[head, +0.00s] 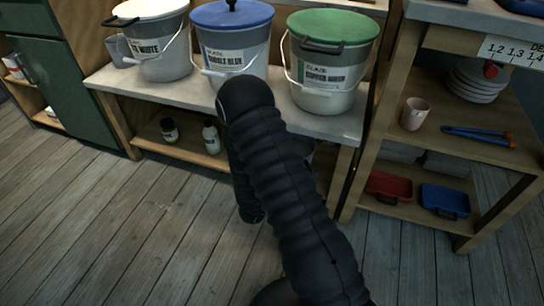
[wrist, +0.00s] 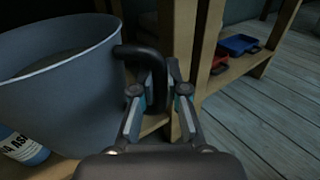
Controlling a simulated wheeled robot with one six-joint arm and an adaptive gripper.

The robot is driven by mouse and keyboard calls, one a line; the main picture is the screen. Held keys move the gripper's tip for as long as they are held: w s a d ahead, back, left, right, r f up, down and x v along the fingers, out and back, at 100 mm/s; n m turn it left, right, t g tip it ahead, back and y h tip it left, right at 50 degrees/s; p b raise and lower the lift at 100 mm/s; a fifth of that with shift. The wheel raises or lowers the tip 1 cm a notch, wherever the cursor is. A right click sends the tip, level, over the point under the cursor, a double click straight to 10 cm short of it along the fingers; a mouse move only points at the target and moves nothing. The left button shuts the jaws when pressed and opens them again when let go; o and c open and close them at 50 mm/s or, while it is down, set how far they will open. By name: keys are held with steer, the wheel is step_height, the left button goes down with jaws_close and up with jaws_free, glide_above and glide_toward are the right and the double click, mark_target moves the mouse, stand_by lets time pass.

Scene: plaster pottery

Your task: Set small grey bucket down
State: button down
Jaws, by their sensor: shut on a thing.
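The small grey bucket (wrist: 65,85) fills the left of the wrist view, upright, its rim showing and its inside looking grey. Its black side handle (wrist: 138,54) reaches between the fingers of my gripper (wrist: 160,92), which is shut on it. The bucket hangs or stands at the lower shelf level; I cannot tell whether its base touches the shelf. In the head view my arm hides the gripper and nearly all of the bucket.
A wooden post (wrist: 208,45) stands just right of my gripper. Lidded glaze buckets, including a green-lidded one (head: 325,75), stand on the bench. Red (head: 388,187) and blue (head: 445,200) trays lie on the right shelf.

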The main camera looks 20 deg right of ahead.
steer(key=shift+w+d+f+b, duration=0.25)
steer(key=shift+w+d+f, duration=1.15)
steer(key=shift+f, duration=0.4)
steer(key=shift+w+d+f+b, duration=0.25)
steer(key=shift+w+d+f, duration=1.15)
steer(key=shift+f, duration=0.45)
steer(key=shift+w+d+f+b, duration=0.25)
steer(key=shift+w+d+f, duration=0.9)
steer(key=shift+d+f, duration=0.55)
steer(key=shift+a+f, duration=0.15)
steer(key=shift+f, duration=0.1)
steer(key=c, duration=1.2)
jaws_free()
